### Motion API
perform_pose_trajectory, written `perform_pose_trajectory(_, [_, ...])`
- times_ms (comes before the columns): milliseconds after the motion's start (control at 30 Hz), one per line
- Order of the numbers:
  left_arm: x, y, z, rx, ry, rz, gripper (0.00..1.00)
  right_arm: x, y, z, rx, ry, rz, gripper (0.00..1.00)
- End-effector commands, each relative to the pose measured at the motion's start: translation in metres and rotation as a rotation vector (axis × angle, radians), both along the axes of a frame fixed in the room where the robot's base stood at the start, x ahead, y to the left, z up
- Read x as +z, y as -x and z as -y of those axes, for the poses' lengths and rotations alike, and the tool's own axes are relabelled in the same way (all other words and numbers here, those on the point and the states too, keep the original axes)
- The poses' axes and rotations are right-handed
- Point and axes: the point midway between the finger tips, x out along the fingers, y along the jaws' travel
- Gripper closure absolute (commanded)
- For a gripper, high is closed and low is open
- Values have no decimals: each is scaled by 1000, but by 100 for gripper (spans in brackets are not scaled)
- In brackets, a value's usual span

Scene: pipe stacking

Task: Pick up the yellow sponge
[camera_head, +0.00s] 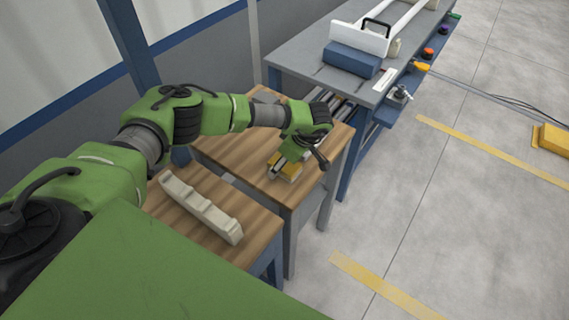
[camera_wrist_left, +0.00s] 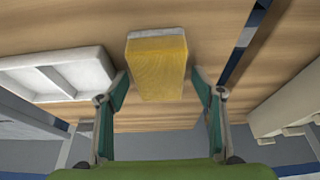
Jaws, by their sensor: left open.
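The yellow sponge (camera_head: 291,170) lies on the farther wooden table (camera_head: 240,150), partly hidden under my left gripper (camera_head: 281,168). In the left wrist view the sponge (camera_wrist_left: 157,72) is a yellow block with a pale grey end, between the fingers of my left gripper (camera_wrist_left: 160,78). The fingers are open, one on each side of the sponge, with a gap visible on both sides. Whether the fingertips are level with its sides is hard to tell. My right gripper is not in view.
A white compartmented tray (camera_wrist_left: 60,74) lies left of the sponge in the left wrist view. A cream notched rack (camera_head: 200,206) lies on the nearer wooden table. A grey workbench (camera_head: 310,70) holds a blue block (camera_head: 352,59). Floor to the right is largely clear.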

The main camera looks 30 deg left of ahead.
Motion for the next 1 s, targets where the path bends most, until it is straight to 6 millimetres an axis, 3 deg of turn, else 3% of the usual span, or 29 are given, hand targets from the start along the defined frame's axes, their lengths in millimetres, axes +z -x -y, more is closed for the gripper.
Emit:
perform_pose_trajectory(233, [-2, 0, -1, 0, -1, 0, 39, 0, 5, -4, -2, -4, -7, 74])
perform_pose_trajectory(367, [-2, 0, -1, 0, -1, 0, 73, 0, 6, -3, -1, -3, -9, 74])
perform_pose_trajectory(400, [-2, 0, -1, 0, -1, 0, 77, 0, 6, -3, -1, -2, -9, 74])
perform_pose_trajectory(767, [0, -1, -1, 1, -1, 1, 77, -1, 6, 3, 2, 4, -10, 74])
perform_pose_trajectory(1000, [20, -2, -1, 0, 0, 5, 77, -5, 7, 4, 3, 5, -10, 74])
